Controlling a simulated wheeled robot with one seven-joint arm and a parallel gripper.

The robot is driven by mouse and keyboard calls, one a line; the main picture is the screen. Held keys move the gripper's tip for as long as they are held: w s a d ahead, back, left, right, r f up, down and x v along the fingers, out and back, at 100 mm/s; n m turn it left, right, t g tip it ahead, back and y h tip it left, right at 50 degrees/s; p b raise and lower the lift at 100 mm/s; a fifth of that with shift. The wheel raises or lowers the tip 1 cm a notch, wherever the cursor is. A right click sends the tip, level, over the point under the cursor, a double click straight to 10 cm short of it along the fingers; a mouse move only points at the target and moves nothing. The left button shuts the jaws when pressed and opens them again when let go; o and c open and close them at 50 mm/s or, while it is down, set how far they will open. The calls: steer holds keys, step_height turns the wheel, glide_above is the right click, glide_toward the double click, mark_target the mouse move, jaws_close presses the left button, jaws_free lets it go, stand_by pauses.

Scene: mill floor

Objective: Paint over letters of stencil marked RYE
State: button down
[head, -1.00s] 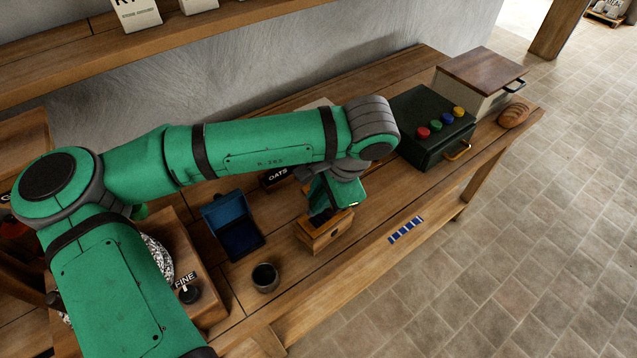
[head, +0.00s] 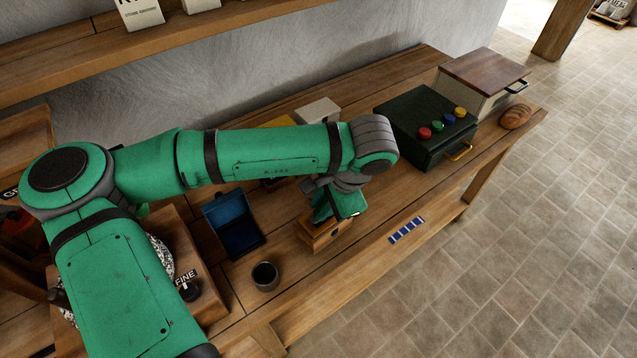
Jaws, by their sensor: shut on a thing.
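My gripper (head: 332,212) points down at a small wooden box (head: 322,238) with a round knob on its front. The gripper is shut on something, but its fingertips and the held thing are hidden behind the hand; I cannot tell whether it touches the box. An open blue case (head: 238,240), perhaps an ink pad, lies left of the box. No stencil marked RYE can be made out; my arm covers part of the bench. A yellow thing (head: 280,121) and a pale block (head: 318,111) show behind the arm.
A dark cup (head: 265,275) stands near the bench's front edge. A dark green box with coloured buttons (head: 425,128), a wood-topped bin (head: 484,82) and a loaf (head: 515,116) occupy the right end. A FINE-labelled wooden unit (head: 205,300) stands left.

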steer(key=shift+w, duration=0.35)
steer(key=r, duration=0.1)
steer(key=d+r, duration=0.1)
steer(key=r, duration=0.1)
steer(key=shift+w, duration=0.2)
steer(key=shift+a+r, duration=0.15)
steer(key=shift+r, duration=2.35)
